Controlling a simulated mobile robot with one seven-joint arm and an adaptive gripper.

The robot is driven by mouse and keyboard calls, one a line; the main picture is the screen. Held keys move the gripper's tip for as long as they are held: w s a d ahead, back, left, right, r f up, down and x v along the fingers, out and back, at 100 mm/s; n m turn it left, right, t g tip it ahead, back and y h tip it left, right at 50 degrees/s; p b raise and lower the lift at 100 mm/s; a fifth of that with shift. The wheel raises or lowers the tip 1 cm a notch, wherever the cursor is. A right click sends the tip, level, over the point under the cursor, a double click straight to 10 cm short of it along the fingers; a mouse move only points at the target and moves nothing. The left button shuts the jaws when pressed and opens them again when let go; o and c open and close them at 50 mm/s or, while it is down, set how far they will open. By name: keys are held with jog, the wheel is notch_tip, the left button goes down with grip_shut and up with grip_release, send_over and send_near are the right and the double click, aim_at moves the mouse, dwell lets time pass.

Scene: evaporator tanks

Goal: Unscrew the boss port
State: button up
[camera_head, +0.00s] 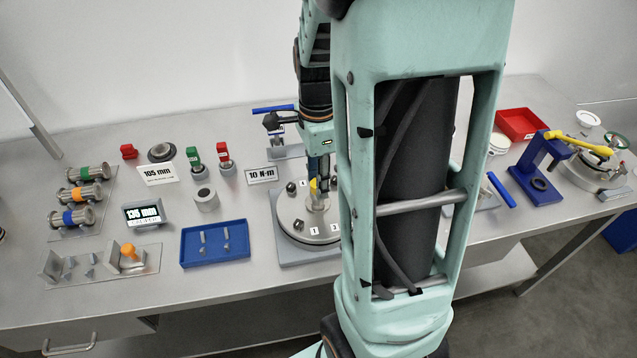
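A round metal flange plate (300,228) lies on a grey base left of my arm's large link. It carries bolts and white number labels. A small upright metal fitting (317,201), which appears to be the boss port, stands near its middle. The right part of the plate is hidden behind my arm.
A "10 N·m" sign (262,175) stands behind the plate. A blue press (540,170) and a red bin (521,123) are at right.

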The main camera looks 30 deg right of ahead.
jog(key=shift+r+m+p, duration=0.15)
jog(key=shift+m+p, duration=0.55)
jog(key=shift+m, duration=0.4)
jog(key=m+p, duration=0.1)
jog(key=m, duration=0.2)
jog(key=m+p, duration=0.2)
jog(key=shift+m+p, duration=0.35)
jog(key=shift+m, duration=1.25)
jog(key=shift+f, duration=0.2)
jog(key=shift+c, duration=0.4)
grip_shut()
jog(key=n+b, duration=0.1)
jog(key=n, duration=0.1)
jog(key=shift+n, duration=0.4)
jog(key=shift+n+b, duration=0.35)
jog(key=shift+n, duration=0.95)
